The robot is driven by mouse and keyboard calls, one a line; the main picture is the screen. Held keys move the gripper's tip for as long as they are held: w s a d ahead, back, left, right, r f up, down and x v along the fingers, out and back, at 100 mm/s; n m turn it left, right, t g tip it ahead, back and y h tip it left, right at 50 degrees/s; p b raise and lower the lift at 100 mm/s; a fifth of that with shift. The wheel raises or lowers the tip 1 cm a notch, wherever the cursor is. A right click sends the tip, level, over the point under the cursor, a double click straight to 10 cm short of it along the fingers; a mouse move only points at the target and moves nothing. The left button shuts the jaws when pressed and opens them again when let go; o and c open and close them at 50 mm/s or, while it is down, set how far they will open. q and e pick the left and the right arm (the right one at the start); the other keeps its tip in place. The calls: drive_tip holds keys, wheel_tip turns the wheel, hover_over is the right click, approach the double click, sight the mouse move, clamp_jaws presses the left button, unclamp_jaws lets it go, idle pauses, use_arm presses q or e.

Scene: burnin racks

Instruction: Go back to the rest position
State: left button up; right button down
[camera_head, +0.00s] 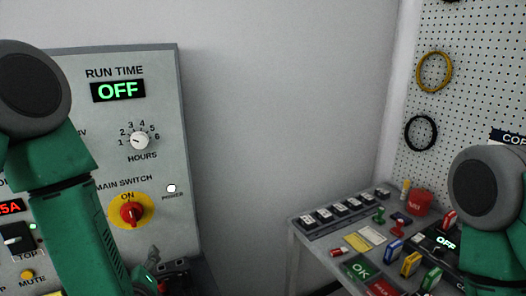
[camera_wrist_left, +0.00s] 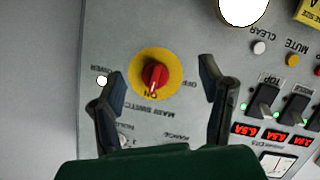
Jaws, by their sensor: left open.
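My left gripper (camera_wrist_left: 153,83) is open and empty in the left wrist view, its two dark fingers spread in front of the control panel. The red main switch knob (camera_wrist_left: 154,75) on its yellow plate appears between the fingers, with no visible contact. In the head view my left arm comes down the left side, and a dark part of it shows low beside the panel (camera_head: 180,140). The main switch knob (camera_head: 131,212) is in clear view there, its mark toward ON. My right arm shows at the right edge; its gripper is out of view.
The run time display (camera_head: 118,91) reads OFF, and the power lamp (camera_head: 171,188) is lit white. A bench (camera_head: 297,228) with coloured tools, blocks and switches stands at right, before a pegboard (camera_head: 470,80) with rings. Bare wall lies between panel and bench.

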use_arm(q)
drive_tip(key=s+f+m+g+h, duration=0.1)
drive_tip(key=s+f, duration=0.1)
drive_tip(key=f, duration=0.1)
drive_tip(key=s+f+m+g+h, duration=0.1)
drive_tip(key=s+f, duration=0.1)
drive_tip(key=f, duration=0.2)
drive_tip(key=s+d+f+m+g+h, duration=0.1)
drive_tip(key=s+f+m, duration=0.1)
drive_tip(key=s+f, duration=0.1)
drive_tip(key=shift+d+f+g+h, duration=0.1)
drive_tip(key=shift+f+g+h, duration=0.2)
drive_tip(key=shift+f, duration=0.25)
drive_tip(key=s+f+m+g+h, duration=0.25)
drive_tip(key=s+f+g, duration=0.3)
drive_tip(key=s, duration=0.65)
drive_tip(key=s+f+m+g+h, duration=0.1)
drive_tip(key=s+f+m+g, duration=0.4)
drive_tip(key=s, duration=0.7)
drive_tip(key=w+d+f+t+b, duration=0.1)
drive_tip(key=w+f+t+b, duration=0.1)
drive_tip(key=f+b, duration=1.1)
drive_tip(key=shift+w+f+b, duration=0.2)
drive_tip(key=shift+w+b, duration=0.35)
drive_tip(key=shift+w, duration=0.05)
drive_tip(key=shift+y, duration=0.25)
